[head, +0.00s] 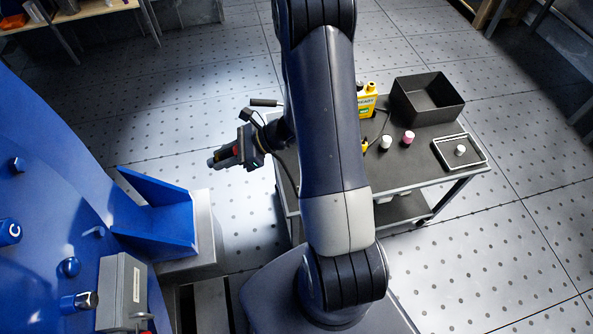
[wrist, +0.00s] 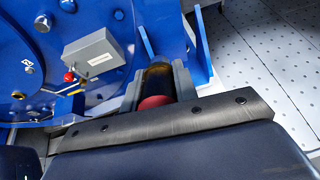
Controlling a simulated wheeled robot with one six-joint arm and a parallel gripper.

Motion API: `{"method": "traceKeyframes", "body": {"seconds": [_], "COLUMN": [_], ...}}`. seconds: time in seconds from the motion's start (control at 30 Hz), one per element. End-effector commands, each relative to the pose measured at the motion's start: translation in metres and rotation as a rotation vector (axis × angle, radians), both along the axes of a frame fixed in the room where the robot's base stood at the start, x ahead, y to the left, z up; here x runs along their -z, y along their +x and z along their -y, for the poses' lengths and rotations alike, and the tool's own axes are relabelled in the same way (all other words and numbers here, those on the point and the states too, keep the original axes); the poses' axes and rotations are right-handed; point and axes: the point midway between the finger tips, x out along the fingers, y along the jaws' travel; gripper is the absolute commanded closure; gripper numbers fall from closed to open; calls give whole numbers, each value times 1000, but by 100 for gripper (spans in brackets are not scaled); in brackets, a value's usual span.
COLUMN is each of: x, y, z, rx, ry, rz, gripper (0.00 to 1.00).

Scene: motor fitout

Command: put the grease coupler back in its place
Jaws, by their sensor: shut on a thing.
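My gripper (head: 240,150) is left of the cart in the head view, in the air between the cart and the blue machine. It is shut on a dark cylinder with a red band, seen in the wrist view (wrist: 157,82) between the two grey jaws (wrist: 157,92). It appears to be the grease coupler; its dark end shows in the head view (head: 214,161). The held piece points toward the machine and touches nothing else that I can see. Part of it is hidden by the jaws.
The cart top (head: 425,170) carries a black bin (head: 428,112), a yellow bottle (head: 367,103), a white-capped piece (head: 386,142), a pink-capped piece (head: 408,138) and a framed tray (head: 441,152). The blue machine (head: 50,150) with a grey box (head: 122,290) stands left. Open floor lies behind.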

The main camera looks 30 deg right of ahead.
Motion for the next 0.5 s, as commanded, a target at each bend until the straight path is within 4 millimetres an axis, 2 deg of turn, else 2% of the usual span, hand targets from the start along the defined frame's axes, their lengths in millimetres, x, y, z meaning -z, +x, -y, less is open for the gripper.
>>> {"method": "traceKeyframes", "body": {"seconds": [0.03, 0.27, 0.37, 0.5], "x": [12, 49, 67, 93], "y": [-6, -39, -52, -65], "z": [-1, 8, 20, 46], "rx": [-59, -336, -452, -611], "ry": [-49, -311, -439, -634], "rz": [-10, -61, -61, -36], "gripper": [100, 100, 100, 100]}}
